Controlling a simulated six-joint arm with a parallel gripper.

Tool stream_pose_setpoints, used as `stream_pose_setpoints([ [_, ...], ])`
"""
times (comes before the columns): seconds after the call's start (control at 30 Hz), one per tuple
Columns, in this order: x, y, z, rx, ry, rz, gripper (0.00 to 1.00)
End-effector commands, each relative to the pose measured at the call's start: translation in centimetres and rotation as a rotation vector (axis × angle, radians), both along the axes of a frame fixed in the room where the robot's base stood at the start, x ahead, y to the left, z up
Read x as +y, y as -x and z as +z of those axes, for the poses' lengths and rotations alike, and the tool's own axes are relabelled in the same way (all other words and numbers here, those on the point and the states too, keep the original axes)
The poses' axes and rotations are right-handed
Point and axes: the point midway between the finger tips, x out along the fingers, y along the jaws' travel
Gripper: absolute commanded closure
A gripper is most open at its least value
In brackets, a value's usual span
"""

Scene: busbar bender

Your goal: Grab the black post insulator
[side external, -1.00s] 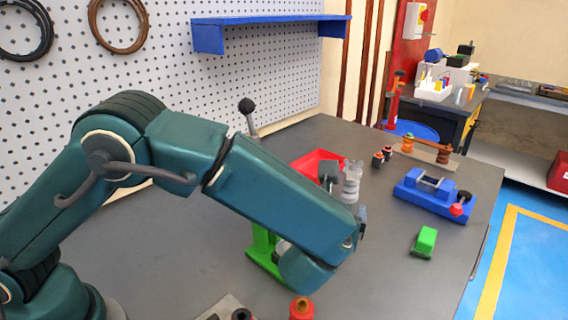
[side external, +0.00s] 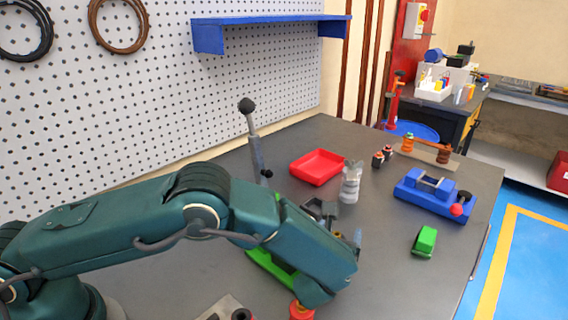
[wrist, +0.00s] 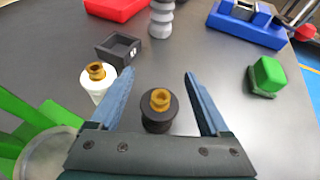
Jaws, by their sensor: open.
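The black post insulator (wrist: 158,115), a dark round body with a brass top, stands upright on the bench in the wrist view. My gripper (wrist: 159,75) is open, with one blue finger on each side of the insulator and visible gaps between. In the side view my gripper (side external: 357,240) is low over the bench, and my arm appears to hide the black insulator there. A white insulator (wrist: 97,84) with a brass top stands just left of my left finger in the wrist view.
A small dark square box (wrist: 118,48) lies beyond the white insulator. A green bender frame (wrist: 35,118) is close on the left. A grey ribbed post (side external: 350,184), red tray (side external: 318,167), blue vise (side external: 433,197) and green block (side external: 425,240) stand farther off.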

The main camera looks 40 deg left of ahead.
Motion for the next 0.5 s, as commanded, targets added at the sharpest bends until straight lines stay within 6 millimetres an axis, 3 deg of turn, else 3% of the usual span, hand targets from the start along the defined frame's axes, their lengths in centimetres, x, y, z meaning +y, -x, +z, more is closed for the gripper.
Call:
stream_pose_setpoints([
  [0.13,0.00,0.00,0.01,0.000,0.000,0.000,0.24],
  [0.33,-0.01,0.02,0.02,0.000,0.000,0.000,1.00],
  [0.5,-0.02,0.01,0.06,-0.001,0.000,0.000,1.00],
])
